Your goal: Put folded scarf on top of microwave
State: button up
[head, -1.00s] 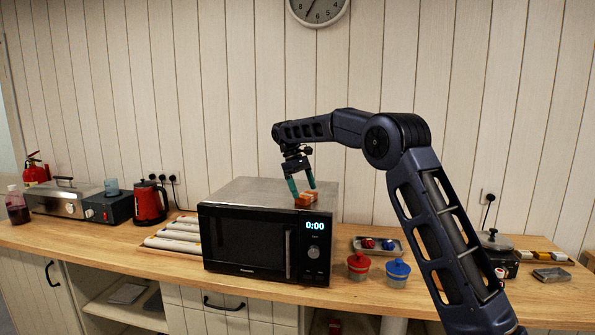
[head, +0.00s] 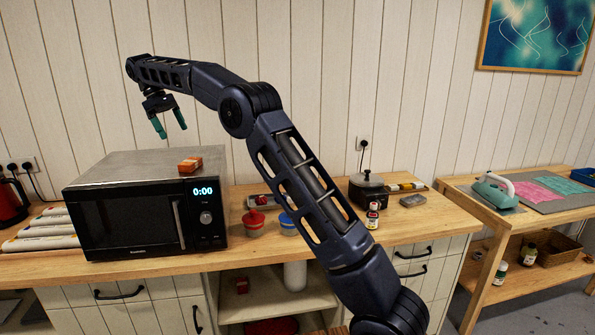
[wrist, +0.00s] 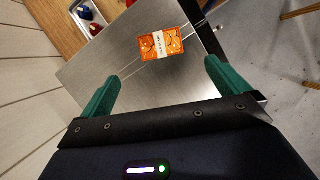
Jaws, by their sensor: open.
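The folded scarf (head: 190,164) is a small orange bundle with a pale band. It lies flat on top of the microwave (head: 130,220), near the right front corner of its grey metal top. In the wrist view the scarf (wrist: 161,43) lies on the bare top, clear of the edges, and nothing touches it. My gripper (head: 171,128) is open and empty, with green fingers pointing down. It hangs above the microwave, apart from the scarf. In the wrist view the gripper (wrist: 160,82) has its fingers spread wide, with the scarf beyond their tips.
Red (head: 254,222) and blue-lidded (head: 288,223) jars stand right of the microwave. A lidded pot (head: 368,188) is farther right. White rolls (head: 42,232) lie to the left. An iron (head: 495,190) stands on a side table.

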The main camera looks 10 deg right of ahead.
jog(key=s+d+r+m+t+y, duration=0.15)
jog(key=s+d, duration=0.25)
jog(key=d, duration=0.7)
jog(key=s+d+r+m+y, duration=0.1)
jog(key=s+d+r+m, duration=0.15)
jog(key=d, duration=0.85)
jog(key=s+d+r+m+t+y, duration=0.15)
jog(key=s+d, duration=0.35)
jog(key=d, duration=0.6)
jog(key=s+d+f+m+t, duration=0.1)
jog(key=s+d+f+m, duration=0.1)
jog(key=s+d+f, duration=0.3)
jog(key=s+d+f+m+t, duration=0.1)
jog(key=s+d+f+m, duration=0.2)
jog(key=s, duration=0.9)
jog(key=s+d+f+m+t, duration=0.1)
jog(key=s+d+f+m, duration=0.2)
jog(key=s+d+f, duration=0.6)
jog(key=shift+f, duration=0.5)
jog(key=shift+d, duration=0.1)
